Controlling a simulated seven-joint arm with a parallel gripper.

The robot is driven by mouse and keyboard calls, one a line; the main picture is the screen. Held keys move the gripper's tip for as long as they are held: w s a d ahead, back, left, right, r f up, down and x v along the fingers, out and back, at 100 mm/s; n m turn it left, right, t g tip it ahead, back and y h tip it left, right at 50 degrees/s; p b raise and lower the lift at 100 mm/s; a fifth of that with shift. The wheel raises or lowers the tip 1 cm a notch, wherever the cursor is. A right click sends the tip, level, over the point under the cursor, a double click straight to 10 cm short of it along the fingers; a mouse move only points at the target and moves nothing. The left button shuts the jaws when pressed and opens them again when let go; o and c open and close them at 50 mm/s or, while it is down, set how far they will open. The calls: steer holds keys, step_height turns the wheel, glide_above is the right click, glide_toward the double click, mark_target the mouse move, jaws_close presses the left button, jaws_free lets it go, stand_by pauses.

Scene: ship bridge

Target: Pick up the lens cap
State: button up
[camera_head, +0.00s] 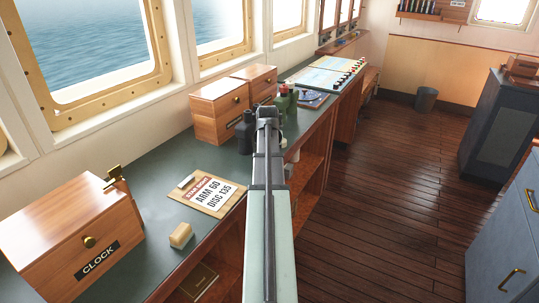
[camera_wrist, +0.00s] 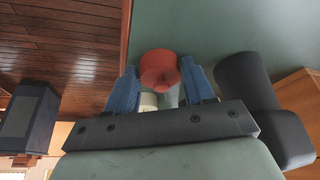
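A round red-orange piece (camera_wrist: 160,70), which may be the lens cap, shows in the wrist view over the green counter. It is at the fingertips of my gripper (camera_wrist: 159,74). The blue fingers stand apart, one on each side of it. I cannot tell whether they touch it. Dark grey binoculars (camera_wrist: 252,100) are beside the right finger; they also show in the head view (camera_head: 244,132). In the head view my gripper (camera_head: 267,112) hides this part of the counter, and no lens cap shows there.
A wooden drawer box (camera_head: 218,108) stands behind the binoculars, and a green item (camera_head: 291,97) is close beyond my gripper. A sign board (camera_head: 207,193), a tan block (camera_head: 181,236) and the clock box (camera_head: 75,235) are nearer. The counter (camera_head: 150,185) between them is partly clear.

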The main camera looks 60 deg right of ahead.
steer(key=c, duration=0.6)
step_height(320, 180, up, 9)
steer(key=shift+r, duration=0.15)
steer(key=w+r, duration=0.3)
steer(key=r, duration=0.1)
steer(key=w+d+r, duration=0.1)
steer(key=w+r, duration=0.2)
steer(key=r, duration=0.1)
steer(key=w+d+r, duration=0.1)
steer(key=w+r, duration=0.3)
steer(key=shift+r, duration=0.25)
steer(key=shift+w+a+r, duration=0.2)
steer(key=shift+w+r, duration=0.05)
